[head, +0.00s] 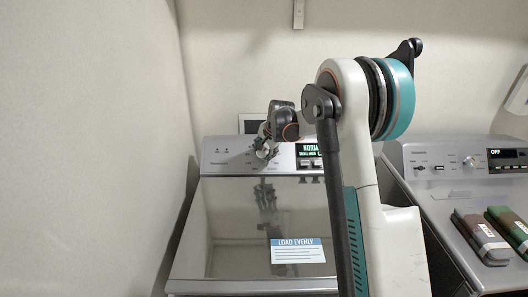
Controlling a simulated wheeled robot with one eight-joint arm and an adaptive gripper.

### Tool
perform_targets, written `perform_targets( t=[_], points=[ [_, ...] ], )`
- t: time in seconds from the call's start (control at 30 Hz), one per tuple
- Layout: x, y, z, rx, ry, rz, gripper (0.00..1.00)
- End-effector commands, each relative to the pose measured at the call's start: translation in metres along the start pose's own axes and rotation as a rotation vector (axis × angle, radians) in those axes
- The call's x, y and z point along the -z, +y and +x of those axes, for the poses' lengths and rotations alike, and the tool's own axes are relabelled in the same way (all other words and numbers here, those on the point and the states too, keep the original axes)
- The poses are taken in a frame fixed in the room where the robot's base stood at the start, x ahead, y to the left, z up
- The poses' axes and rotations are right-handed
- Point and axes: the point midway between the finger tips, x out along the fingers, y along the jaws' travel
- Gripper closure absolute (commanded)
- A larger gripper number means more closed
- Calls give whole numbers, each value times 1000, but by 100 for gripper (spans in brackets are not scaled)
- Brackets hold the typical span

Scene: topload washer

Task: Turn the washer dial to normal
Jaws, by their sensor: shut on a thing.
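The washer (235,225) stands in front of me with its lid closed. Its control panel (222,158) runs along the back, with a lit display (309,149) whose green text starts with "NORMA"; the end is hidden by my arm. My gripper (266,154) is at the panel, left of the display, and is shut on the washer dial. The gripper covers the dial, so its pointer cannot be seen.
A second machine (440,205) stands at the right, with its own knob (470,161) and a display (507,153) reading "OFF". A brown folded packet (481,239) and a green one (514,231) lie on it. A wall (80,150) is close at the left. A "LOAD EVENLY" label (298,251) is on the washer lid.

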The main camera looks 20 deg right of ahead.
Motion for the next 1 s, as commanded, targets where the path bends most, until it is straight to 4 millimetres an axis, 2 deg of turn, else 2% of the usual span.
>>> perform_targets(
  t=[0.03,0.1,0.43,0.57,0.67,1.0],
  points=[
    [0,0,0,0,0,0,49],
    [0,0,0,0,0,-1,36],
    [0,0,0,0,0,-1,36],
    [0,0,-8,0,0,-1,36],
    [0,0,-21,0,0,-1,36],
    [0,0,-87,-1,0,0,36]
  ],
)
